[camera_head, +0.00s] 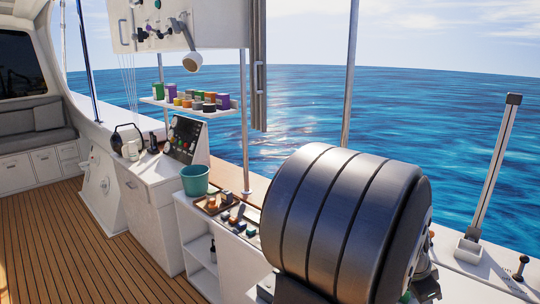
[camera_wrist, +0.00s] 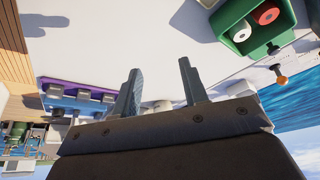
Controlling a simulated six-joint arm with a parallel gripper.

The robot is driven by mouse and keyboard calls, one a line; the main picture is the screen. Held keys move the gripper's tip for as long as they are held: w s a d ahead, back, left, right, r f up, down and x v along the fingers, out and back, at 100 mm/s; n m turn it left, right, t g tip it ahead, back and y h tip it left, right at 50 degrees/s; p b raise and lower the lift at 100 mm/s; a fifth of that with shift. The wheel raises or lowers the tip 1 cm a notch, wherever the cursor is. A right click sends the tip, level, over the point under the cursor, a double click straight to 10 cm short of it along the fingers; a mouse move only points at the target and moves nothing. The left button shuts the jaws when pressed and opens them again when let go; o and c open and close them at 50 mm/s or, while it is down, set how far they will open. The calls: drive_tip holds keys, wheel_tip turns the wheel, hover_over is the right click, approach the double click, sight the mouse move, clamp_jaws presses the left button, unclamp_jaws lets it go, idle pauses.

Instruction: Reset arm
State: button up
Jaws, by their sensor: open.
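My gripper (camera_wrist: 158,67) shows in the wrist view with its two dark fingers spread apart. Nothing is between the fingers. A pale, flat surface lies beyond the fingertips, and I see no contact with it. I cannot make out my gripper in the head view.
In the wrist view, a green box (camera_wrist: 229,36) holds red and white round pieces, and a purple-and-blue rack (camera_wrist: 62,94) is at left. In the head view, a dark banded drum (camera_head: 335,215) fills the right foreground. A teal bucket (camera_head: 195,180) and a shelf of cans (camera_head: 190,98) stand left of it.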

drive_tip(key=w+a+f, duration=0.1)
drive_tip(key=w, duration=0.1)
drive_tip(key=w+a+f, duration=0.1)
drive_tip(key=w+f, duration=0.1)
drive_tip(key=w, duration=0.1)
drive_tip(key=w+a+f, duration=0.1)
drive_tip(key=w+f, duration=0.1)
drive_tip(key=w, duration=0.1)
drive_tip(key=shift+a+f, duration=0.1)
drive_tip(key=shift+f, duration=0.05)
drive_tip(key=o, duration=1.3)
drive_tip(key=shift+w, duration=0.1)
drive_tip(key=shift+c, duration=0.2)
drive_tip(key=shift+o, duration=0.3)
drive_tip(key=shift+w+r, duration=0.25)
drive_tip(key=shift+r, duration=0.05)
drive_tip(key=w+r+n+g, duration=0.2)
drive_tip(key=w+r+n, duration=0.6)
drive_tip(key=w+r, duration=0.15)
drive_tip(key=d+x, duration=0.1)
drive_tip(key=x, duration=0.8)
drive_tip(key=shift+n, duration=0.3)
drive_tip(key=shift+r, duration=0.15)
drive_tip(key=v, duration=1)
drive_tip(key=shift+s, duration=0.15)
